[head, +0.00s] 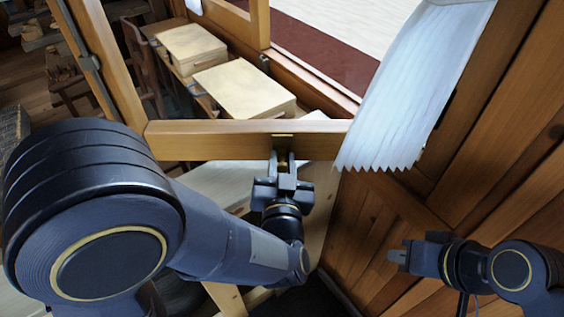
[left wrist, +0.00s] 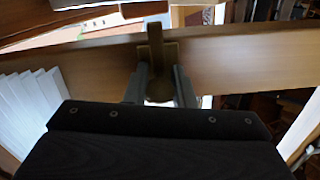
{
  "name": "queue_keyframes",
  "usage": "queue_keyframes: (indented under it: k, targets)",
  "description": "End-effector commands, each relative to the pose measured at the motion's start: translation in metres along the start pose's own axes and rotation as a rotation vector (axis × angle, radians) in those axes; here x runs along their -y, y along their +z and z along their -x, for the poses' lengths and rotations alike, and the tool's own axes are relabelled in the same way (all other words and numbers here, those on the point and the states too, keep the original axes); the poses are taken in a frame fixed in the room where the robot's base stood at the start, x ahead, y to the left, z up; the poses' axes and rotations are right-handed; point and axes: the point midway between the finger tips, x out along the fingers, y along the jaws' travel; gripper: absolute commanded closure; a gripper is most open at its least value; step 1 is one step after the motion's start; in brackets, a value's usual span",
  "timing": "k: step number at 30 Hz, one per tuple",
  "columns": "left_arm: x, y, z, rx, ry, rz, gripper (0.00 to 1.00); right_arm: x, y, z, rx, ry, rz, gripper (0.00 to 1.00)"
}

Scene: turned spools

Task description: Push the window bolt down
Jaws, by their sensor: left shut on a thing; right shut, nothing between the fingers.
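The window bolt (left wrist: 156,52) is a small brass-coloured piece on the lower wooden rail of the open window sash (head: 215,140). In the head view its plate (head: 283,137) shows at the rail's face, just above my left gripper (head: 282,170). My left gripper is shut on the bolt; in the left wrist view its two fingers (left wrist: 159,85) stand on either side of the bolt's lower part. The bolt's lower end is partly hidden by the fingers. My right gripper (head: 398,256) is shut and empty, at the lower right, away from the window.
A white pleated curtain (head: 410,90) hangs right of the sash. Two pale wooden boxes (head: 245,90) stand on a bench behind the window. A wood-panelled wall (head: 500,150) fills the right side. A dark chair (head: 145,60) stands at the upper left.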

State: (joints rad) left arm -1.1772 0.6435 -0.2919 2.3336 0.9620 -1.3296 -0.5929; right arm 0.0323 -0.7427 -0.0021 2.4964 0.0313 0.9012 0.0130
Motion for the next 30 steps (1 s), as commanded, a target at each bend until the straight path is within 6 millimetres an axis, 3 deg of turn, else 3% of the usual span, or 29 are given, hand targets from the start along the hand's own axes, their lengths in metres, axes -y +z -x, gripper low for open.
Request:
queue_keyframes:
  k: [5, 14, 24, 30]
  targets:
    - [-0.001, 0.004, 0.001, 0.011, 0.004, -0.006, 0.59, 0.0, 0.0, 0.0, 0.0, 0.0, 0.0, 1.0]
    - [-0.001, 0.003, 0.003, 0.008, 0.004, -0.004, 0.59, 0.0, 0.0, -0.001, 0.0, 0.0, 0.0, 1.0]
    - [-0.001, 0.003, 0.056, 0.007, 0.008, -0.005, 0.59, -0.002, 0.002, -0.004, 0.0, 0.0, 0.0, 1.0]
    - [-0.001, 0.003, 0.076, 0.008, 0.005, -0.004, 0.59, -0.002, 0.002, -0.005, 0.0, 0.0, 0.0, 1.0]
